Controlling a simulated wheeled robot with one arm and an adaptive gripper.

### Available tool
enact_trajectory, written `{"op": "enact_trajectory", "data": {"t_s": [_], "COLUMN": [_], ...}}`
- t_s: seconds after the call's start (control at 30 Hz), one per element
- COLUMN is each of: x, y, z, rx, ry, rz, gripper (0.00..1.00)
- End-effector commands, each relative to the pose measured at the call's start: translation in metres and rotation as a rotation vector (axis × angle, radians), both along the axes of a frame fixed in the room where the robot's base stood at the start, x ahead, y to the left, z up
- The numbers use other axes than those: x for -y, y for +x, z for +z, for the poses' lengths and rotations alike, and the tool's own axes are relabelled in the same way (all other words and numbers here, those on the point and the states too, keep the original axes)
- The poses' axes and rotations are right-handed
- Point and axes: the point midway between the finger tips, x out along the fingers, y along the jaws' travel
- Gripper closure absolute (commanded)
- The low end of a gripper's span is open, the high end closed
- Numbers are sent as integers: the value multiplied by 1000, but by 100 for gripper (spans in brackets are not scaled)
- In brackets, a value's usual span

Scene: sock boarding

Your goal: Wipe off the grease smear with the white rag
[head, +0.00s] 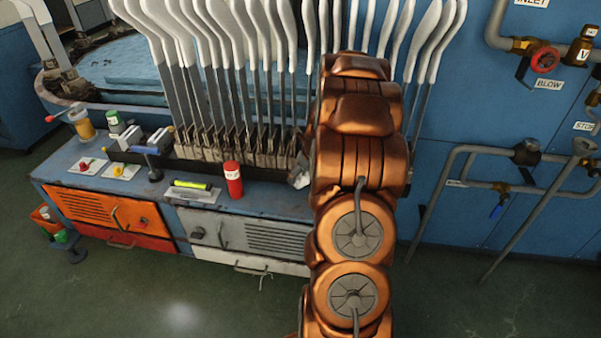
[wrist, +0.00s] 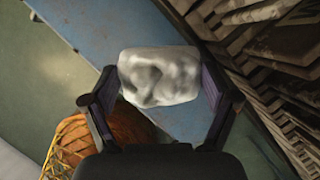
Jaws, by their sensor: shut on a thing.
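The white rag (wrist: 158,76) is a crumpled, pale bundle between the two dark fingers of my gripper (wrist: 159,84) in the wrist view. My gripper is shut on it, above the blue bench top (wrist: 110,45). In the head view my copper arm hides most of the gripper. A small pale patch beside the arm, at the bench's right part, looks like the rag (head: 300,178). I cannot make out the grease smear in either view; the arm or the rag may cover it.
A row of upright white-tipped sock boards (head: 240,70) stands along the back of the bench (head: 262,203). Pipes with a red valve (head: 545,60) are at right.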

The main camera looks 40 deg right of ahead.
Motion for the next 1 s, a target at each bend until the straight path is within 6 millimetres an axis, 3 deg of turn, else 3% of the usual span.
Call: {"op": "enact_trajectory", "data": {"t_s": [0.7,1.0], "x": [-1,-1], "y": [1,1], "z": [-49,-59], "rx": [1,1], "ry": [-2,-1], "rz": [6,6], "gripper": [42,42]}}
